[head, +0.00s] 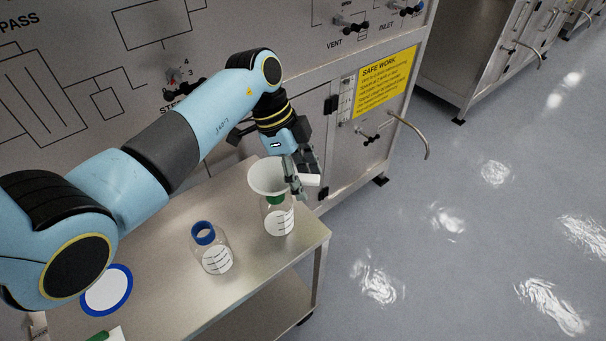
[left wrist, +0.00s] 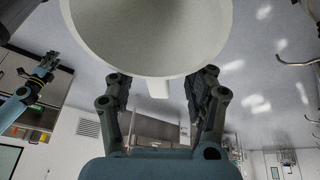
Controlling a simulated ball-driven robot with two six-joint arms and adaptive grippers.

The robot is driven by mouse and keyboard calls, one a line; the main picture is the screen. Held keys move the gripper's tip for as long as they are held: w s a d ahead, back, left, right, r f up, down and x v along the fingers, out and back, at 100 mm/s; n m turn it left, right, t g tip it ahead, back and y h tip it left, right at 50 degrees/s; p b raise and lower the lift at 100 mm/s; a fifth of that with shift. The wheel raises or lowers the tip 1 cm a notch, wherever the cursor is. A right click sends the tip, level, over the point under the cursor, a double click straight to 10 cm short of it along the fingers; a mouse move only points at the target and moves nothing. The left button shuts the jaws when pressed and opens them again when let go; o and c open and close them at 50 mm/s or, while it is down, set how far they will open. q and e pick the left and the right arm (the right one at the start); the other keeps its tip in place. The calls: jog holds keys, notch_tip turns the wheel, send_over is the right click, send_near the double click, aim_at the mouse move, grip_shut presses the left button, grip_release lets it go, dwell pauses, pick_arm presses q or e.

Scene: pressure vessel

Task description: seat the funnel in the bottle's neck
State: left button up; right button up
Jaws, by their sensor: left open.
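The white funnel (head: 267,177) stands mouth up over the green-necked bottle (head: 279,221) near the table's right end. The green neck shows just under the cone; the spout is hidden, so I cannot see how deep it sits. My left gripper (head: 300,183) is open beside the funnel's right side. In the left wrist view the funnel (left wrist: 152,58) fills the top, and its white tab lies between the spread fingers of my left gripper (left wrist: 158,90), with gaps on both sides. My right gripper (left wrist: 46,66) shows small at the left of that view; its jaw state is unclear.
A second bottle (head: 213,252) with a blue neck ring stands left of the green-necked one. A blue-rimmed white disc (head: 128,283) lies at the table's left. The steel table (head: 270,268) is clear in front of the bottles. A panelled cabinet (head: 340,150) stands close behind.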

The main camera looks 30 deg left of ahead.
aim_at(282, 170)
pick_arm(q)
jog(key=v, duration=1.2)
jog(key=shift+d, duration=0.1)
